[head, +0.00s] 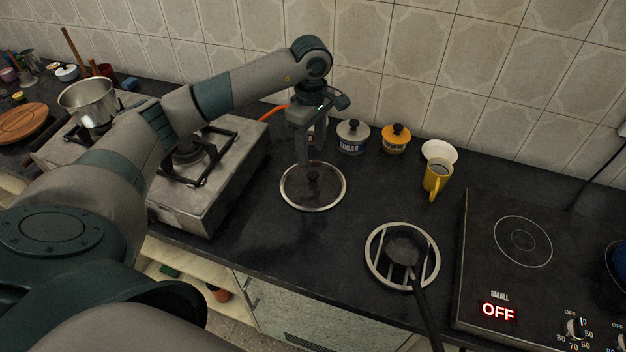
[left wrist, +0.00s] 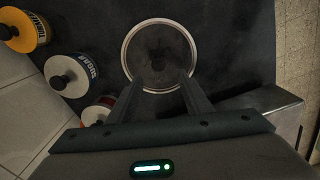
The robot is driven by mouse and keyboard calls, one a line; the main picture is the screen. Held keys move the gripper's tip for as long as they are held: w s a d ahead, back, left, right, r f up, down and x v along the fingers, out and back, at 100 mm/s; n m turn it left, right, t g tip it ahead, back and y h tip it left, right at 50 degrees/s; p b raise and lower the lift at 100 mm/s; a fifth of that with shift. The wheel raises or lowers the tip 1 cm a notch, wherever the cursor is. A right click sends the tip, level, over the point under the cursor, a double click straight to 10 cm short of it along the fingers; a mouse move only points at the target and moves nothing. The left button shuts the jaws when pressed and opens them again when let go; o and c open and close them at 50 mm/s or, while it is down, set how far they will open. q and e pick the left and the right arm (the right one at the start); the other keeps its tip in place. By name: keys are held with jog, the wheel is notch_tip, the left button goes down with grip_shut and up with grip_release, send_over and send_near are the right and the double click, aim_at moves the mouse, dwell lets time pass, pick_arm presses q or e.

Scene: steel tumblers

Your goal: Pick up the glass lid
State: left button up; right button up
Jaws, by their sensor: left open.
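The glass lid (head: 313,187) lies flat on the dark counter, round and see-through with a pale metal rim and a dark knob at its middle. In the left wrist view the lid (left wrist: 160,77) shows straight ahead, with its dark knob hard to make out against the counter. My left gripper (head: 304,158) points down over the far side of the lid. Its fingers (left wrist: 162,80) are apart, with nothing held between them, and overlap the near rim in the left wrist view. My right gripper is in neither view.
A gas stove (head: 205,205) stands left of the lid. A white sugar jar (head: 352,142) and a yellow jar (head: 395,142) stand behind, near the tiled wall. A yellow mug (head: 436,180), a small pan on a trivet (head: 374,262) and a hotplate (head: 480,290) are to the right.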

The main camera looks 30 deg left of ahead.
aim_at(313, 174)
pick_arm(q)
jog(key=shift+f+p, duration=0.3)
jog(key=shift+f, duration=1.05)
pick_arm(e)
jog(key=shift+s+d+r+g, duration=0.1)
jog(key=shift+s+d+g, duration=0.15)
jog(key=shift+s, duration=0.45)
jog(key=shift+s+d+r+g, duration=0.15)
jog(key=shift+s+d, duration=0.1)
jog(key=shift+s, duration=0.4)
pick_arm(q)
jog(key=shift+d+f+p, duration=0.15)
jog(key=shift+f+p, duration=0.45)
jog(key=shift+p, duration=0.05)
notch_tip(313, 174, down, 3)
jog(key=shift+d+p, duration=0.1)
jog(key=shift+p, duration=0.65)
jog(key=shift+w+f, duration=0.1)
jog(key=shift+f, duration=0.4)
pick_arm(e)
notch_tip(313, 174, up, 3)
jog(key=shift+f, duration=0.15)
pick_arm(q)
grip_shut()
